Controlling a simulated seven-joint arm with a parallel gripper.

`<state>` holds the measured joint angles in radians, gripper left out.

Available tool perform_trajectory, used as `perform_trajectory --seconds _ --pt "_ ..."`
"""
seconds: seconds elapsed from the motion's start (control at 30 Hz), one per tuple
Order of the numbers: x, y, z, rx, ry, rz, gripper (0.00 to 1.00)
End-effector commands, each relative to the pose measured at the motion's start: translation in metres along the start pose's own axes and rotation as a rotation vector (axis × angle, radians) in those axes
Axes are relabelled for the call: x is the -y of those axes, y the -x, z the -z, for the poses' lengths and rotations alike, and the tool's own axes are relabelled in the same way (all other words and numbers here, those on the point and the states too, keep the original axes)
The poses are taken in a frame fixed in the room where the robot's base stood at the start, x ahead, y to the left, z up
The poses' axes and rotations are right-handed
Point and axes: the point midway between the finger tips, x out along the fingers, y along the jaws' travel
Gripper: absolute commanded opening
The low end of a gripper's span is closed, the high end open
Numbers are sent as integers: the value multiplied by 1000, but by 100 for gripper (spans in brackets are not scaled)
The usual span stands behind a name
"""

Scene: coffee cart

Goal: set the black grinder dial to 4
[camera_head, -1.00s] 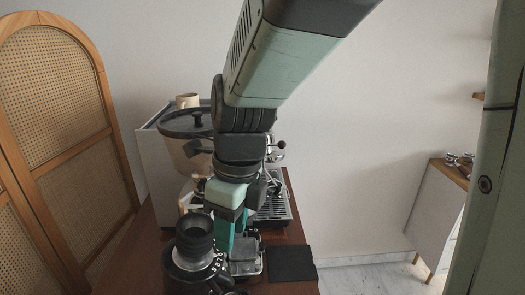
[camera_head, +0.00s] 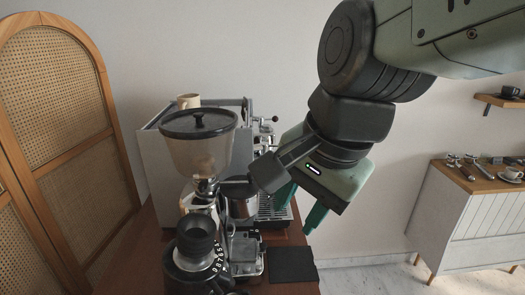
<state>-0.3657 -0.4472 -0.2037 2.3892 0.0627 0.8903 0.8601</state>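The black grinder (camera_head: 188,262) stands at the front of the wooden counter, its ribbed round top facing up. Its dial (camera_head: 218,262) carries white numerals on the right side; 5 to 8 seem to show, small and turned. I cannot tell which number is set, and the dial's lower part is cut off by the frame edge. My gripper (camera_head: 295,212) is to the right of and above the grinder, apart from it. Its two green fingers are spread, with nothing seen between them.
A second grinder with a lidded hopper (camera_head: 198,150) stands behind the black grinder. A white espresso machine (camera_head: 158,165) with a cup (camera_head: 188,101) on top stands behind it. A black mat (camera_head: 292,264) lies at the right counter edge. A white cabinet (camera_head: 462,225) stands farther right.

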Motion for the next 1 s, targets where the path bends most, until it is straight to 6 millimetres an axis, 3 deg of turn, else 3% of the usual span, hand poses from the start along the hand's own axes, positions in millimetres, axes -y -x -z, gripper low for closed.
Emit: perform_trajectory --seconds 0.4,1.0 --pt "-31 29 1 -152 451 -3 40" --pt "-41 36 0 -202 594 -30 40"
